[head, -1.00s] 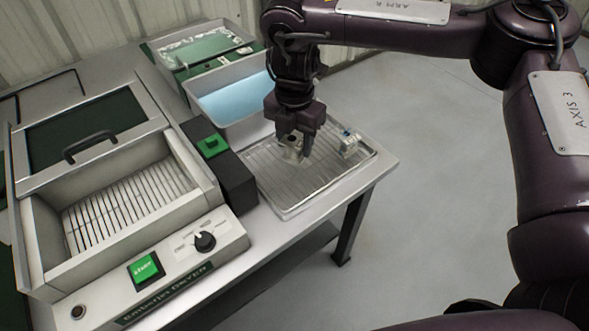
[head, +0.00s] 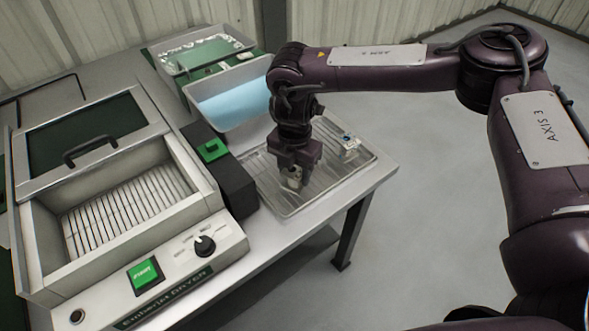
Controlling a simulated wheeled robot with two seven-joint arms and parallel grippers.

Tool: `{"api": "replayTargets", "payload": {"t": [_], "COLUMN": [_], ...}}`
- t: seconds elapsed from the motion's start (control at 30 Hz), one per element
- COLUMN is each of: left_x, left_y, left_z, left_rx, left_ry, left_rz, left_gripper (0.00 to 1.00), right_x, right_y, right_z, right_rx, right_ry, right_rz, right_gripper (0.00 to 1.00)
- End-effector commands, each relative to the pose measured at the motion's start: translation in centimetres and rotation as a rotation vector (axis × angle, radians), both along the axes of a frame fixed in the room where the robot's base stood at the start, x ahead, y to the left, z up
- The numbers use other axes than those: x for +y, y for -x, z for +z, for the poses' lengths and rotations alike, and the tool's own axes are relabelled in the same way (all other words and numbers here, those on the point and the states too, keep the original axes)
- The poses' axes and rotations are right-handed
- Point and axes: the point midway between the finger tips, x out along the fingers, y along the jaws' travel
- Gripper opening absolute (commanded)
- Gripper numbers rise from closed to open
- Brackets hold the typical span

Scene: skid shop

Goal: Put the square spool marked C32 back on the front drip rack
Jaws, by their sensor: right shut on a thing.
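My right gripper (head: 293,172) points down over the drip rack (head: 325,187), a ribbed metal tray at the right end of the bench. It is shut on a small pale square spool (head: 294,181), partly hidden by the fingers. No marking can be read on it at this size. The spool is low over the rack; I cannot tell whether it touches. A second small pale piece with a blue spot (head: 349,143) sits at the rack's back right. My left gripper is not in view.
A dryer (head: 125,205) with a slatted bay and green start button fills the left. A dark box with a green button (head: 212,150) stands between dryer and rack. A bin of blue liquid (head: 235,103) and a clear-lidded tray (head: 203,52) stand behind.

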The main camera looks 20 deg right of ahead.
Motion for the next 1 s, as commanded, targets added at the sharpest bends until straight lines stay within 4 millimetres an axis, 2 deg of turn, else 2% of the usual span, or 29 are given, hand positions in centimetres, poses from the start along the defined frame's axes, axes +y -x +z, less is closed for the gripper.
{"api": "replayTargets", "payload": {"t": [0.03, 0.2, 0.43, 0.57, 0.67, 1.0], "left_x": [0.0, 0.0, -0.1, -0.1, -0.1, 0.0], "left_y": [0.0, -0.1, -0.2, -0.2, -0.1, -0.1], "left_z": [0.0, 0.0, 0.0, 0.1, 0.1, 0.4], "left_rx": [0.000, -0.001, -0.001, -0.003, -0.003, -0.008], "left_ry": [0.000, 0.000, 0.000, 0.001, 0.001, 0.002], "left_rz": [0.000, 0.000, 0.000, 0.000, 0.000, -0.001], "left_gripper": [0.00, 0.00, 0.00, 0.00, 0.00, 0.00], "right_x": [0.0, 0.0, 0.0, 0.0, 0.1, 0.0], "right_y": [0.0, 0.0, 0.0, 0.0, -0.1, -0.1], "right_z": [-0.1, -0.1, 0.0, 0.7, 2.1, 9.4], "right_rx": [0.000, 0.000, 0.000, -0.001, -0.002, -0.004], "right_ry": [0.000, 0.000, 0.000, -0.001, -0.002, -0.001], "right_rz": [-0.001, 0.000, 0.000, 0.000, 0.000, 0.000], "right_gripper": [0.48, 0.67, 0.67, 0.67, 0.67, 0.67]}}
